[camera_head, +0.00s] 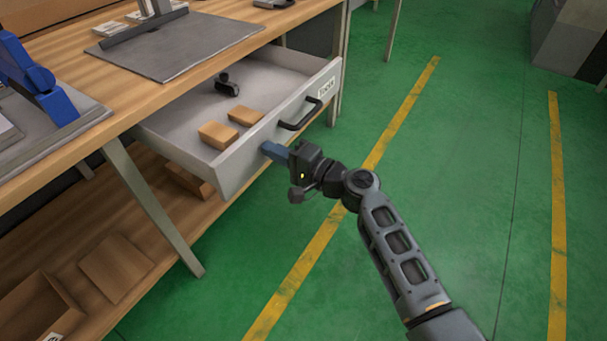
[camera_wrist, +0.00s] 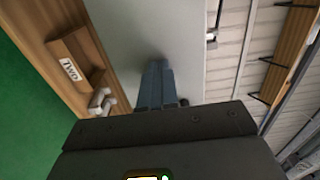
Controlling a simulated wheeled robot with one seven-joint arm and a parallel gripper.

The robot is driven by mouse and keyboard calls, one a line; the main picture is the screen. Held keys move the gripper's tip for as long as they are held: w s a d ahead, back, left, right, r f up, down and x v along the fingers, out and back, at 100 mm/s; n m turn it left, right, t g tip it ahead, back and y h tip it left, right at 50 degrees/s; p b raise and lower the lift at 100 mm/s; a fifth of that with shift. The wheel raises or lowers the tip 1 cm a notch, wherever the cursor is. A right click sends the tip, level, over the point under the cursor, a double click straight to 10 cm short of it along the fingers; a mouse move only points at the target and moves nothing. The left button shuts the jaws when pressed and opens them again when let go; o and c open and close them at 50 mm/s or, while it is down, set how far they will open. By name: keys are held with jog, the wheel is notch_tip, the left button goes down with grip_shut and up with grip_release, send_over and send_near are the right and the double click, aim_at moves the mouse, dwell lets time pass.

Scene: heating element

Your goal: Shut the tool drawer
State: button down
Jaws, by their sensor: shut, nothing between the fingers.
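The tool drawer (camera_head: 240,160) is a light grey drawer standing well open under the wooden workbench, with a black bar handle (camera_head: 300,115) and a small label on its front. Inside it lie two wooden blocks (camera_head: 218,134) and a small black object (camera_head: 227,85). My gripper (camera_head: 268,150) is shut and empty. Its blue-grey fingertips are at the drawer front, to the left of and below the handle; they appear to touch it. In the wrist view the fingers (camera_wrist: 157,85) point at the pale drawer front (camera_wrist: 150,30), which fills the upper middle.
The workbench top (camera_head: 110,70) holds a grey mat (camera_head: 180,50) and a blue device (camera_head: 40,85). A table leg (camera_head: 155,210) stands left of the drawer, above a lower wooden shelf (camera_head: 165,250). The green floor (camera_head: 460,150) on the right is clear.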

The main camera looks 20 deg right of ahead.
jog(key=b, duration=1.5)
send_near(201, 119)
jog(key=w+a+r, duration=0.1)
jog(key=a, duration=0.1)
jog(key=w+a+r, duration=0.1)
jog(key=w+a, duration=0.2)
jog(key=shift+a+r, duration=0.3)
jog(key=shift+r, duration=0.1)
jog(key=shift+w+a, duration=0.15)
jog(key=shift+w, duration=0.1)
jog(key=shift+w+a+r+b, duration=0.1)
jog(key=shift+r+b, duration=0.2)
jog(key=shift+r, duration=0.1)
jog(key=shift+a, duration=0.1)
